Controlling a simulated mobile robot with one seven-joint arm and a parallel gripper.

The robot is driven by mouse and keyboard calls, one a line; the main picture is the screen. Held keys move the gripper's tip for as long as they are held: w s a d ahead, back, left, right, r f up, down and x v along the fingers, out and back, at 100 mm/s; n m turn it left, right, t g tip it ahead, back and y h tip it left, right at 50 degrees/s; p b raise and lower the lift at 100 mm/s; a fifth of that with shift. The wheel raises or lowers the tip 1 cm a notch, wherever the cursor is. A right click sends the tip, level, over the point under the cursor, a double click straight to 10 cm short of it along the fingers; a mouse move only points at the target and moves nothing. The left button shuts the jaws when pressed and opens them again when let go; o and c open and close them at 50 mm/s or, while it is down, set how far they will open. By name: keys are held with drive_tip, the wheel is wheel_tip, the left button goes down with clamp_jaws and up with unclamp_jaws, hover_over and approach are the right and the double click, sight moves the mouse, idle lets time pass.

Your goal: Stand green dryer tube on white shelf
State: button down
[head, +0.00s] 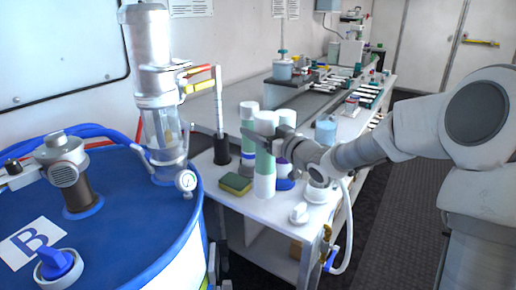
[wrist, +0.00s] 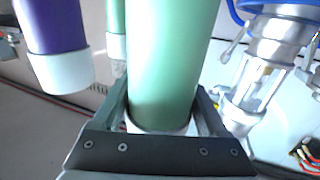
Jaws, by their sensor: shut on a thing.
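A green dryer tube (head: 265,160) with white ends stands upright near the front of the white bench top (head: 236,202) in the head view. My gripper (head: 262,141) is shut around its upper part. In the wrist view the green tube (wrist: 165,65) fills the space between the fingers of my gripper (wrist: 163,105). I cannot tell whether its lower end touches the surface. A second green tube (head: 249,118) stands just behind it, and also shows in the wrist view (wrist: 116,20). A white lower shelf (head: 262,240) shows under the bench top.
A purple tube (wrist: 55,28) is close by in the wrist view. A green-yellow sponge (head: 235,184), a dark stand with a white rod (head: 219,125) and a white knob (head: 299,212) are around the held tube. A blue drum (head: 130,225) with a pump stands at left.

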drive_tip(key=shift+a+f+b, duration=0.1)
drive_tip(key=shift+f+b, duration=0.6)
drive_tip(key=shift+f, duration=1.25)
drive_tip(key=shift+f, duration=0.25)
unclamp_jaws()
drive_tip(key=shift+r, duration=0.1)
drive_tip(key=shift+r, duration=0.2)
drive_tip(key=p+v, duration=0.2)
drive_tip(key=v, duration=1)
